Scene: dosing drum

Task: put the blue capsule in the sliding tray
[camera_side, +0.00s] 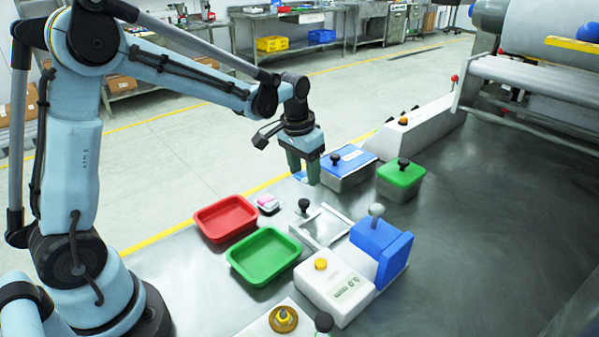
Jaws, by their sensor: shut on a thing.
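My gripper (303,177) points down over the bench, left of the blue-lidded box. It is shut on a small blue thing (298,175), taken to be the blue capsule, which shows only partly between the dark fingers. Whether it touches the bench I cannot tell. A flat, pale metal tray (326,226) with a black knob (304,205) at its back left lies in front of my gripper, beside the blue block of the machine; it appears to be the sliding tray. I see nothing lying in it.
A red tray (197,222) and a green tray (236,262) stand at left, with a pink-and-white item (268,203) beside the red one. Boxes with blue (338,166) and green (391,179) lids stand right of my gripper. A white control box (316,295) adjoins the blue block (380,245).

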